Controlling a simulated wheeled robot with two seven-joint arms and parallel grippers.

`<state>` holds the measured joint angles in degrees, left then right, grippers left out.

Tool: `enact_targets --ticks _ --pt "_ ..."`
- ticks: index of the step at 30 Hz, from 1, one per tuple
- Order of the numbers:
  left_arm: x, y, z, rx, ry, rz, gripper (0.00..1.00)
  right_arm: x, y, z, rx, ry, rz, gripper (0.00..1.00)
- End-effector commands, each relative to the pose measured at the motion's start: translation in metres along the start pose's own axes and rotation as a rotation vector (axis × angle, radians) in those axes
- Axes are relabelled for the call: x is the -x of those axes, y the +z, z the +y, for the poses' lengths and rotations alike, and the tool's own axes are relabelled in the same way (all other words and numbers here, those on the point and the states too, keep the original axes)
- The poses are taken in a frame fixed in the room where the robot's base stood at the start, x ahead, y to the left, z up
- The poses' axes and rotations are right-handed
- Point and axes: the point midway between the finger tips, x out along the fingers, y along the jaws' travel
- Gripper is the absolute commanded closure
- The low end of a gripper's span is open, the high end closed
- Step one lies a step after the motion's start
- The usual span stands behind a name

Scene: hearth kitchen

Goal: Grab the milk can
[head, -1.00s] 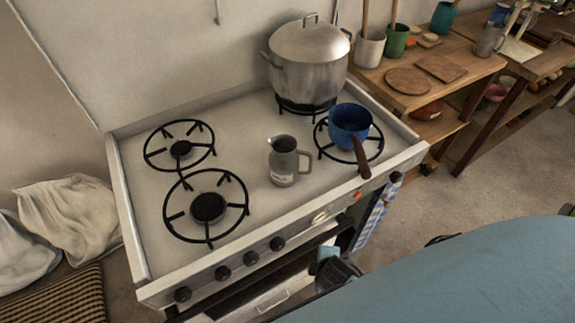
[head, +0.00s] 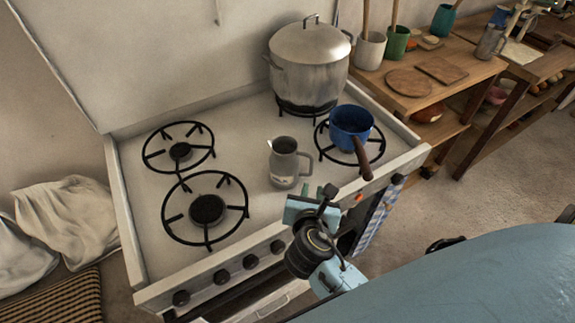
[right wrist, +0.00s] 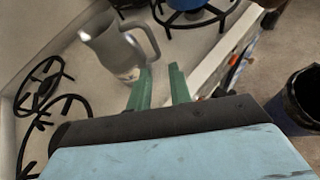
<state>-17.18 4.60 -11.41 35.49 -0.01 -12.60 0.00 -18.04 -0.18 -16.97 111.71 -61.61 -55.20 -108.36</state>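The milk can (head: 284,163) is a grey metal jug with a side handle and a pale label. It stands upright on the white stove top between the front left burner and the blue pan. In the right wrist view the milk can (right wrist: 115,45) is just beyond the fingers, its handle to the right. My right gripper (head: 318,192) is at the stove's front edge, close in front of the can and not touching it. In the right wrist view its green fingers (right wrist: 160,85) are apart with nothing between them. My left gripper is not in view.
A large lidded pot (head: 308,70) stands on the back right burner. A blue saucepan (head: 350,122) sits right of the can, its brown handle pointing forward. The left burners (head: 207,209) are empty. A wooden side table (head: 450,82) stands to the right.

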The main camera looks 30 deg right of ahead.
Motion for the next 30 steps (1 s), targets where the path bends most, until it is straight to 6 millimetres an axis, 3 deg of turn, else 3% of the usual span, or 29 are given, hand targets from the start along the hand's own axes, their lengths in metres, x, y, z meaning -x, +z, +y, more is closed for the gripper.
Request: enact_targets --ticks 4,13,23,30 --pt "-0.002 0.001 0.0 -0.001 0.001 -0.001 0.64 -0.008 0.006 0.005 0.084 0.005 -0.033 0.79" --pt "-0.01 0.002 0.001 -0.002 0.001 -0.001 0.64 -0.063 0.007 0.005 0.087 0.005 -0.034 0.79" --pt "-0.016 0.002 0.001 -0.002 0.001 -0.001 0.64 -0.092 0.006 0.006 0.085 0.005 -0.031 0.79" --pt "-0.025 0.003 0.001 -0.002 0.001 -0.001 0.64 -0.127 0.003 0.009 0.085 0.005 -0.032 0.79"
